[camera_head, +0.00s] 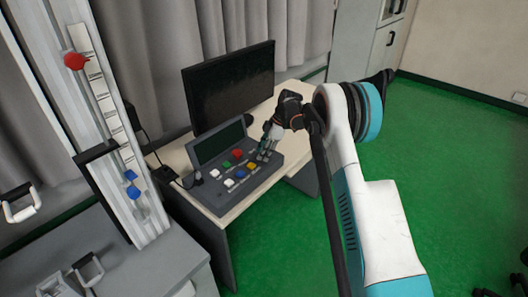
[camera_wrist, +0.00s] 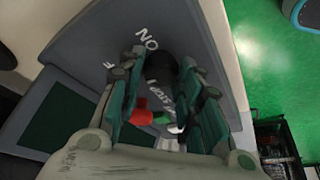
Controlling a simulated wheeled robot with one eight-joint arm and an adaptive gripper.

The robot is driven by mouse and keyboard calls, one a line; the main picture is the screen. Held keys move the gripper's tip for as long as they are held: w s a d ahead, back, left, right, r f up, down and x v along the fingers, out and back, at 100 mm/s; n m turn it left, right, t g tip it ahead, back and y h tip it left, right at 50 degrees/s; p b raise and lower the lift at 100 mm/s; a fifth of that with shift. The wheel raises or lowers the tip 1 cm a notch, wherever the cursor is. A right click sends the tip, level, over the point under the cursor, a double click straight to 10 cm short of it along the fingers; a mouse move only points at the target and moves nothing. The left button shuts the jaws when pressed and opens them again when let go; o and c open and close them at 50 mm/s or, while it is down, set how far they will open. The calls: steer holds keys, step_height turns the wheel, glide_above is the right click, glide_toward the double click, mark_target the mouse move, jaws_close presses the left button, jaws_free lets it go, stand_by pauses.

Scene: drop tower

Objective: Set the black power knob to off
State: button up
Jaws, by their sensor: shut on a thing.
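The black power knob (camera_wrist: 160,67) sits on the grey control panel (camera_wrist: 85,42) and shows between my fingertips in the wrist view. White letters reading "ON" upside down stand beside it, and a letter "F" shows at the left finger. My gripper (camera_wrist: 161,72) is shut on the knob, one finger on each side. Which mark the knob points at is hidden by the fingers. In the head view my gripper (camera_head: 266,150) reaches down to the right end of the panel (camera_head: 222,205), and the knob is hidden behind it.
Several coloured buttons, a red one (camera_head: 238,153) among them, lie left of my gripper. A small display (camera_head: 217,143) and a black monitor (camera_head: 230,86) stand behind. The drop tower (camera_head: 122,150) rises at left. Green floor (camera_head: 450,180) is open at right.

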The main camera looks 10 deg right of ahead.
stand_by(0.3)
steer(key=o, duration=1)
steer(key=v, duration=1.2)
